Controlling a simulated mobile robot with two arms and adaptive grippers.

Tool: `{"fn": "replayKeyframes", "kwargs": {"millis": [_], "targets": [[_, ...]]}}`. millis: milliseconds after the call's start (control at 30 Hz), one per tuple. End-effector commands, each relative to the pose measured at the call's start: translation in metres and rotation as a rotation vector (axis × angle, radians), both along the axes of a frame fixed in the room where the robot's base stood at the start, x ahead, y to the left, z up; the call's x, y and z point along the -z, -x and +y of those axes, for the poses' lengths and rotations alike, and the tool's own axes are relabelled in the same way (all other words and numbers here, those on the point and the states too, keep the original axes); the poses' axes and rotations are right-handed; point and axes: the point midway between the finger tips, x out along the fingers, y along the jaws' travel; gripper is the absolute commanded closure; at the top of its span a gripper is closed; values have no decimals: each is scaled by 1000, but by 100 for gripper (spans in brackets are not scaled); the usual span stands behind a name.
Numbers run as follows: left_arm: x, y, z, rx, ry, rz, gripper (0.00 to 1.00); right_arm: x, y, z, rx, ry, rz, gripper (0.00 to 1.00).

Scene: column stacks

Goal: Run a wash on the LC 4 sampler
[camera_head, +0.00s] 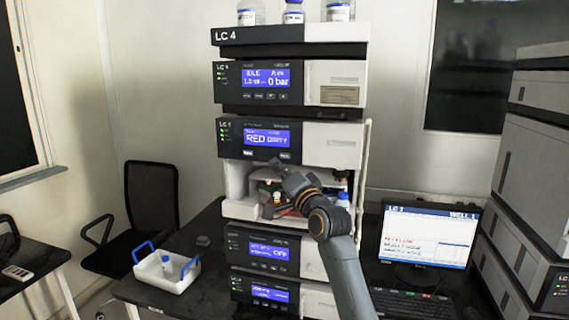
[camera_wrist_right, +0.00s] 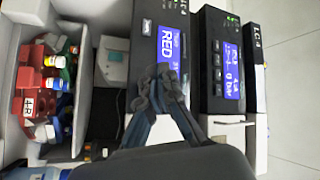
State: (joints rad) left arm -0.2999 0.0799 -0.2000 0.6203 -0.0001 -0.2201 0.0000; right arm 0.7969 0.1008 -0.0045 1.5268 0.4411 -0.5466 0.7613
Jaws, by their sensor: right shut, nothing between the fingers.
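The LC 4 stack (camera_head: 290,36) stands in the middle of the head view. Its sampler (camera_head: 332,145) has a blue display (camera_head: 266,138) that seems to read "RED DIRTY", with two small buttons (camera_head: 285,156) under it. The sampler's open bay below holds coloured vials and racks, partly hidden by my arm. My right gripper (camera_head: 277,166) is shut and empty, its tips just below the button strip; I cannot tell if they touch. My left gripper is not in view.
Bottles (camera_head: 293,12) stand on top of the stack. A monitor (camera_head: 425,233) marked LC 3 and a keyboard are to the right, near another stack (camera_head: 530,150). A white tray with blue handles (camera_head: 165,274) sits left. A red rack marked 4R (camera_wrist_right: 28,107) is in the bay.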

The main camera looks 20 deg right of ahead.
Motion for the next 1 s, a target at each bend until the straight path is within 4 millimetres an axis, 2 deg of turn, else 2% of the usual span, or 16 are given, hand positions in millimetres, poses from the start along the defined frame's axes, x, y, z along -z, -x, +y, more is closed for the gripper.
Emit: {"fn": "replayKeyframes", "kwargs": {"millis": [33,133,400,1000], "targets": [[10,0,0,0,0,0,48,4,-7,-5,1,2,-1,100],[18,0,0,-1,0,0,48,4,-18,-13,2,3,-1,100],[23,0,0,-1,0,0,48,1,-38,-25,0,2,0,100],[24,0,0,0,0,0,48,0,-40,-27,0,1,0,100]]}}
